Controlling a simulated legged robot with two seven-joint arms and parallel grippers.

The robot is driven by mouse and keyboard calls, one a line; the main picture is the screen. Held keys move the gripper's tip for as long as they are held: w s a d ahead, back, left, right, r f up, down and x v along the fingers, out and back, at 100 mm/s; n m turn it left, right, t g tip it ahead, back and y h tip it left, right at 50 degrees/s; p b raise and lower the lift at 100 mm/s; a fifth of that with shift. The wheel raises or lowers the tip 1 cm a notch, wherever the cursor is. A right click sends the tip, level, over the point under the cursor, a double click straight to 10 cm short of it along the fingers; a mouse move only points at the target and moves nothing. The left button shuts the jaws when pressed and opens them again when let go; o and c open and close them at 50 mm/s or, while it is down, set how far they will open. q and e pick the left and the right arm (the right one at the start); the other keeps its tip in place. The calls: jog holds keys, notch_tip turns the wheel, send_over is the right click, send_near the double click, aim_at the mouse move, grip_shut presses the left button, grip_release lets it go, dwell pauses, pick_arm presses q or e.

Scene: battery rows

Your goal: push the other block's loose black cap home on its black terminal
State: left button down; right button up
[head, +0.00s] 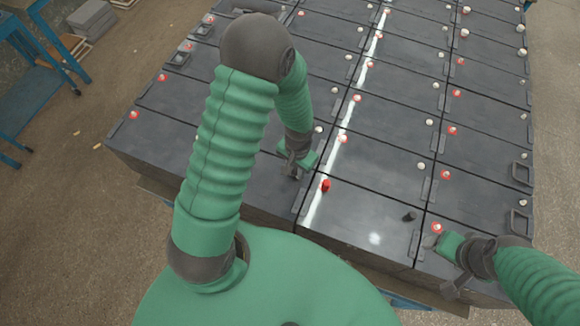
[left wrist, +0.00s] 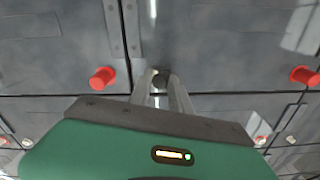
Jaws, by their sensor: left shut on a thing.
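My left gripper (head: 291,170) is low over the front-left part of the battery block. In the left wrist view its two fingers (left wrist: 162,88) are closed on a small black cap (left wrist: 161,78), near a seam between batteries. Whether the cap sits fully down on its terminal is hidden by the fingers. Another black cap (head: 409,215) stands on the front middle battery (head: 350,222), away from both grippers. My right gripper (head: 455,264) is at the front right, beside a red terminal; its jaw opening is unclear.
A red cap (head: 326,185) stands just right of my left gripper; a red cap (left wrist: 103,78) also shows in the left wrist view. Rows of dark batteries with red and pale terminals extend behind. Raised handles (head: 520,222) line the right edge. A blue stand (head: 35,85) is at far left.

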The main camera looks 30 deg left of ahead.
pick_arm(q)
jog(key=c, duration=1.5)
grip_release()
jog(key=shift+d+f, duration=0.25)
jog(key=shift+d, duration=0.5)
jog(key=o, duration=0.4)
jog(key=shift+w+d, duration=0.3)
jog(key=shift+w, duration=0.05)
jog(key=shift+w+d, duration=0.1)
jog(key=shift+w, duration=0.15)
jog(key=shift+s+a, duration=0.2)
jog(key=shift+a, duration=0.35)
pick_arm(e)
jog(key=shift+w+d+f, duration=0.3)
jog(key=shift+w+d, duration=0.15)
pick_arm(q)
jog(key=shift+d, duration=0.25)
pick_arm(e)
jog(key=shift+d, duration=0.25)
pick_arm(q)
jog(key=shift+a, duration=0.2)
pick_arm(e)
jog(key=shift+a, duration=0.15)
